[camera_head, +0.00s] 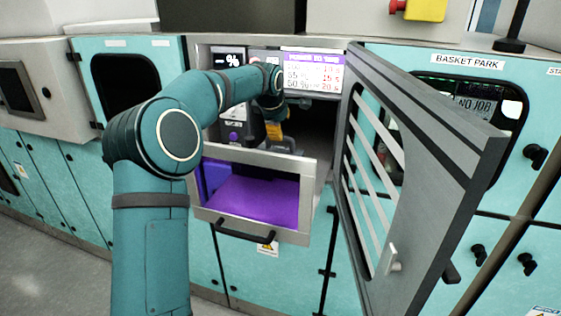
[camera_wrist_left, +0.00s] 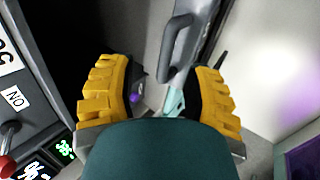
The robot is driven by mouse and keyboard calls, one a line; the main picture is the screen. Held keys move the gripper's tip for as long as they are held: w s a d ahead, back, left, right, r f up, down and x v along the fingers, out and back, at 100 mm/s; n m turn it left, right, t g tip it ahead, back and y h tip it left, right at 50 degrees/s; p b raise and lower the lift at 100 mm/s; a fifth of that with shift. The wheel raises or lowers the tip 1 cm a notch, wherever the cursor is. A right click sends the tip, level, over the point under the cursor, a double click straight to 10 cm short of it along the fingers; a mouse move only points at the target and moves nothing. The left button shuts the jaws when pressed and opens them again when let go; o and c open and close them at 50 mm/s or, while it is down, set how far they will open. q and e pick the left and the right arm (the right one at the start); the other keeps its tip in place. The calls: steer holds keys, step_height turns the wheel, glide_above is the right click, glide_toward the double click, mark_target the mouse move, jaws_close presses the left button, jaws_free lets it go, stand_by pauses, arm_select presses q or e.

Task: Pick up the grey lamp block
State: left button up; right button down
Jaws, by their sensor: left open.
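A dark grey block with a purple lamp (camera_head: 233,135) stands in the open bay in the head view, behind the purple-floored drawer; it appears to be the grey lamp block. My left arm reaches over it from the left, and my left gripper (camera_head: 273,132) points down just right of it, with part of one yellow finger showing. In the left wrist view, my left gripper (camera_wrist_left: 160,68) is open, its yellow fingers apart. A grey handle-like bar (camera_wrist_left: 176,48) shows between and beyond the fingertips, and a small purple spot lies beside the left finger. I cannot tell whether anything touches the fingers.
An open drawer with a purple floor (camera_head: 250,203) juts out below the bay. A slatted grey door (camera_head: 425,190) stands open on the right. A display panel (camera_head: 313,72) sits above the bay. A panel with a red knob (camera_wrist_left: 8,163) is at the wrist view's left.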

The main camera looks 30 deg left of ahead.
arm_select(q)
steer(key=x, duration=0.5)
steer(key=shift+s+a+f, duration=0.2)
steer(key=shift+s+f, duration=0.05)
steer(key=shift+f, duration=0.25)
steer(key=shift+w+f, duration=0.25)
steer(key=shift+r, duration=0.1)
jaws_close()
